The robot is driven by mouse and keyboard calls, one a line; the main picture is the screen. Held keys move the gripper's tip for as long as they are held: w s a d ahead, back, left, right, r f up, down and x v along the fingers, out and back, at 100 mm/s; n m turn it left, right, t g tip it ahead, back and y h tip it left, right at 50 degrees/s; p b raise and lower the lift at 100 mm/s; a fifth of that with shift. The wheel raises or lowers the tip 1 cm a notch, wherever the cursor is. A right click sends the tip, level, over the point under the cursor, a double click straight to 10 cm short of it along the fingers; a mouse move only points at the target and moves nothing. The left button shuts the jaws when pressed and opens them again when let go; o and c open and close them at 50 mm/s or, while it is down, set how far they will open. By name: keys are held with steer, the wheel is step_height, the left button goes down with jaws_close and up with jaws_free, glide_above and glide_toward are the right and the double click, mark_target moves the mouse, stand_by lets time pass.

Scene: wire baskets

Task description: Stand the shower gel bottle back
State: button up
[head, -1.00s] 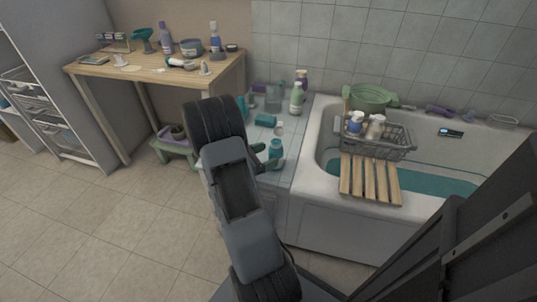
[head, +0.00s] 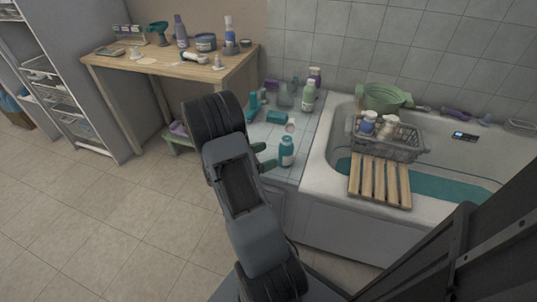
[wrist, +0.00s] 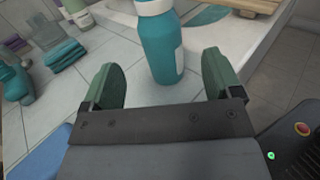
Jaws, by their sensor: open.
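A teal bottle with a white cap and pale label, which I take for the shower gel bottle (head: 287,153), stands upright on the tiled ledge near its front end. In the wrist view the bottle (wrist: 168,50) is upright ahead of my gripper, in line with the gap between the fingers; its top is cut off by the frame. My gripper (head: 266,156) is open, its green fingers apart and pointing toward the bottle.
On the ledge behind are a green bottle (head: 308,97), folded teal cloths (head: 277,118) and a teal dispenser (head: 253,106). The bathtub (head: 318,165) is at right, with a wire basket (head: 410,150) and wooden slats (head: 380,183).

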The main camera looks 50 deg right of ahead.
steer(key=shift+w+a, duration=0.2)
steer(key=shift+a, duration=0.1)
stand_by(0.4)
steer(key=p+v, duration=0.2)
steer(key=v, duration=1.2)
steer(key=shift+p, duration=0.3)
steer(key=shift+s, duration=0.1)
steer(key=s+a+r+m+t+y+p, duration=0.2)
steer(key=a+r+m+t+y+p, duration=0.2)
steer(key=r+p, duration=0.4)
steer(key=s+a+r+m+t+y+p, duration=0.3)
steer(key=a+r+y+p, duration=0.3)
steer(key=r, duration=1.1)
steer(key=s+a+r+m+t+y+p, duration=0.2)
steer(key=a+r+m+t+y+p, duration=0.2)
steer(key=a+r+p, duration=0.4)
step_height(320, 180, up, 5)
steer(key=m+y+p, duration=0.1)
steer(key=p, duration=0.2)
steer(key=shift+s+a+t+y, duration=0.2)
steer(key=shift+s+t+y, duration=0.1)
steer(key=shift+s, duration=0.1)
steer(key=shift+a+r, duration=0.15)
steer(key=shift+r, duration=0.1)
